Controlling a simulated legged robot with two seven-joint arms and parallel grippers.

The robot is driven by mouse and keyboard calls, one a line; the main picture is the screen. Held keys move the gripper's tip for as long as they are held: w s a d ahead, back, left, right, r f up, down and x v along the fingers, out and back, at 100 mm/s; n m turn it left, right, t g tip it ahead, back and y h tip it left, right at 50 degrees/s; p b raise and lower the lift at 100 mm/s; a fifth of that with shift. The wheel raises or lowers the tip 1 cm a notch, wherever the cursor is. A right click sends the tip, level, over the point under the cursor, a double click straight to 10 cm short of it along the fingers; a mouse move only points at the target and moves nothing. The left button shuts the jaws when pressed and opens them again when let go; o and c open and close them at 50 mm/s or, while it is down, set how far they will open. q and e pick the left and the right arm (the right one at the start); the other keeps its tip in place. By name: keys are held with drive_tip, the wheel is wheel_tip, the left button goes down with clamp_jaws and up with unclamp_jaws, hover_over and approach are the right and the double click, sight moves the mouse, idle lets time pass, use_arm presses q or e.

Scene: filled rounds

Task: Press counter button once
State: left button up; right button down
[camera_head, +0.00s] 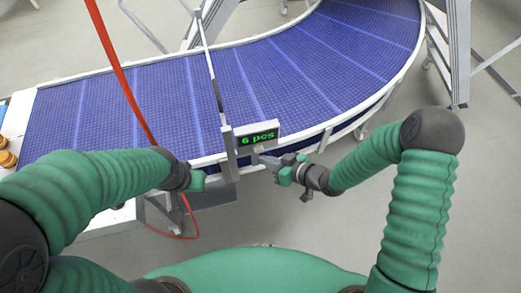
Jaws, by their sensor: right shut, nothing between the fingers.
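The counter (258,138) is a small box with a green lit display reading "6 pcs". It is fixed at the near rim of the blue conveyor, beside a pale upright post. My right gripper (262,159) is shut and empty, just below the display, its fingers pointing left. I cannot tell whether it touches the counter. The button itself cannot be made out; the gripper may cover it. My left gripper (197,181) is to the left of the post, near the conveyor's front edge; its fingers are too unclear to tell open from shut.
The blue conveyor (160,90) curves from the left to the upper right and its belt is bare. A red cable (122,80) hangs across the left side. Orange-brown round items (7,159) sit at the far left edge. A metal ladder frame (458,55) stands at the right.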

drive_tip(key=shift+a, duration=0.25)
drive_tip(key=shift+w+d, duration=0.1)
drive_tip(key=shift+w, duration=0.25)
drive_tip(key=shift+w+a+r, duration=0.1)
drive_tip(key=shift+w+a, duration=0.1)
drive_tip(key=shift+w, duration=0.35)
idle(0.9)
drive_tip(key=shift+s, duration=0.2)
drive_tip(key=shift+s+d, duration=0.15)
drive_tip(key=shift+s, duration=0.6)
drive_tip(key=shift+s+d, duration=0.25)
drive_tip(key=shift+s, duration=0.55)
drive_tip(key=shift+s+d, duration=0.3)
drive_tip(key=shift+s, duration=0.5)
drive_tip(key=shift+s+d, duration=0.25)
drive_tip(key=shift+s, duration=0.55)
